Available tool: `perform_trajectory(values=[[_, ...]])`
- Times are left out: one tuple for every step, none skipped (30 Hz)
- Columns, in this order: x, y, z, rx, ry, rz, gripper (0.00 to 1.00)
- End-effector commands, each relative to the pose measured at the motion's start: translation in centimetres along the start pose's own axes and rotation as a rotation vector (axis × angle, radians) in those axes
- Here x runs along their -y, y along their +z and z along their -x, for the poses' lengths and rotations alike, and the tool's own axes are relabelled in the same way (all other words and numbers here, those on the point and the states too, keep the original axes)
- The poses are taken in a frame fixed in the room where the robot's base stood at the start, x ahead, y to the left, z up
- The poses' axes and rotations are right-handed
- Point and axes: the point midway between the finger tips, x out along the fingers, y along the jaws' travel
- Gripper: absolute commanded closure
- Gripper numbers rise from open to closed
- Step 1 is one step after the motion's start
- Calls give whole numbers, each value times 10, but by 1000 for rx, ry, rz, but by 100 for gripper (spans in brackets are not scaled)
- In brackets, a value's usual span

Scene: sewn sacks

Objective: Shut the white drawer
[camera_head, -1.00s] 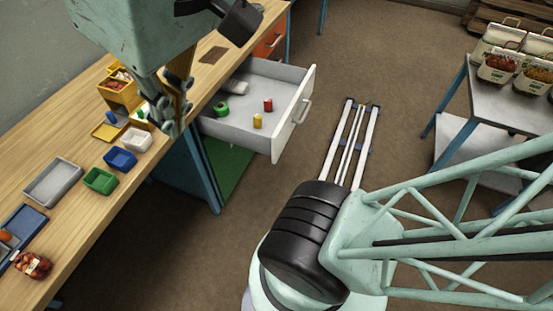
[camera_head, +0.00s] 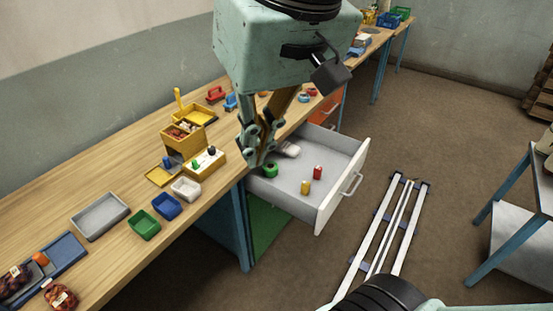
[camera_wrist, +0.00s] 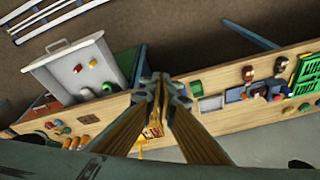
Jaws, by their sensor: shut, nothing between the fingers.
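The white drawer (camera_head: 342,208) is pulled out from under the wooden bench in the head view, its front panel and handle (camera_head: 351,184) facing right. Inside lie a green roll (camera_head: 269,171), a yellow piece (camera_head: 305,187), a red piece (camera_head: 318,172) and a pale item (camera_head: 290,150). My gripper (camera_head: 258,163) is shut and empty. It appears in front of the bench edge and the drawer's rear left corner; its height above them is unclear. In the wrist view the open drawer (camera_wrist: 109,62) is left of my gripper (camera_wrist: 160,82), with its handle (camera_wrist: 57,46) farthest away.
The bench (camera_head: 110,180) carries yellow bins (camera_head: 188,133), a grey tray (camera_head: 99,216), a green bin (camera_head: 144,225) and a blue bin (camera_head: 167,206). An orange drawer (camera_head: 325,110) lies beyond the white one. Floor rails (camera_head: 393,225) run right of the drawer, with clear floor between.

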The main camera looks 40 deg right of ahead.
Motion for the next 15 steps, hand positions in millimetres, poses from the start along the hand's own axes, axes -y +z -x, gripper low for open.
perform_trajectory(values=[[-1, -7, -2, 8, -3, -18, 100], [-1, -11, -3, 11, -5, -29, 100], [-2, -17, -4, 15, -8, -45, 100], [-2, -22, -5, 18, -10, -57, 100], [-2, -27, -6, 21, -13, -70, 100], [-3, -34, -7, 25, -17, -87, 100], [-4, -39, -8, 28, -19, -100, 100], [-4, -43, -10, 31, -22, -112, 100], [-5, -50, -11, 35, -26, -129, 100], [-6, -55, -12, 38, -29, -142, 100], [-7, -60, -14, 41, -31, -155, 100], [-8, -66, -16, 45, -35, -171, 100], [-9, -71, -17, 48, -37, -184, 100], [-10, -76, -18, 50, -40, -196, 100], [-12, -82, -21, 54, -44, -214, 100]])
